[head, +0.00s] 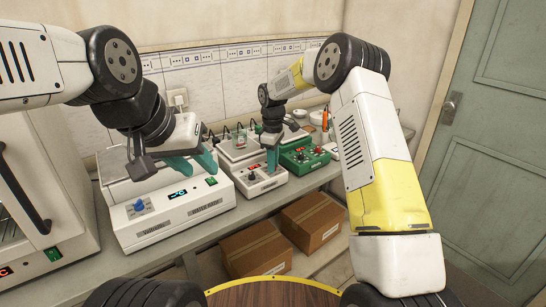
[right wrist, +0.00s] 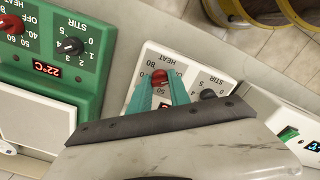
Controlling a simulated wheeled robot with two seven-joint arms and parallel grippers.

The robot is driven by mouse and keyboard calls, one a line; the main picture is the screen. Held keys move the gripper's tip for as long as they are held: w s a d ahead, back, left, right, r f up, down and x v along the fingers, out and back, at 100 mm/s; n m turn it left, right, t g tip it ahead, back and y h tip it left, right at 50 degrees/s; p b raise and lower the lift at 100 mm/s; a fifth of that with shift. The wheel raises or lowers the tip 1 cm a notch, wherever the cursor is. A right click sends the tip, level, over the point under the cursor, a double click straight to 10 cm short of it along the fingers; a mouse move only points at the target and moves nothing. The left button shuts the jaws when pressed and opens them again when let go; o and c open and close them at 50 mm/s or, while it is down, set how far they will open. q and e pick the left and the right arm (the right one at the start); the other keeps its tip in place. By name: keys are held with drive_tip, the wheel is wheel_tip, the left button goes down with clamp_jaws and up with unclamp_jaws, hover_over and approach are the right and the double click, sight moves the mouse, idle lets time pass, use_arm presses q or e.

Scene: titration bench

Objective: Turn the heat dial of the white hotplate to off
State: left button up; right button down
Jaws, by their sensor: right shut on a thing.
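The white hotplate (head: 268,187) stands on the bench between a large white instrument and a green hotplate. Its front panel also shows in the right wrist view (right wrist: 188,68), with a red heat dial (right wrist: 159,77) and a dark stir dial (right wrist: 208,94). My right gripper (right wrist: 160,88) has its teal fingers on either side of the red heat dial and is shut on it. In the head view the right gripper (head: 272,165) reaches down to this panel. The dial's pointer setting is hard to read. My left gripper (head: 193,163) is open and empty above the large white instrument.
The large white instrument (head: 170,218) with a blue knob (head: 140,206) stands at the left. The green hotplate (head: 305,157) sits close beside the white one, with its own red dial (right wrist: 12,25). Cardboard boxes (head: 268,248) lie below the bench.

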drive_tip(key=c, duration=1.2)
unclamp_jaws()
drive_tip(key=shift+r, duration=3.95)
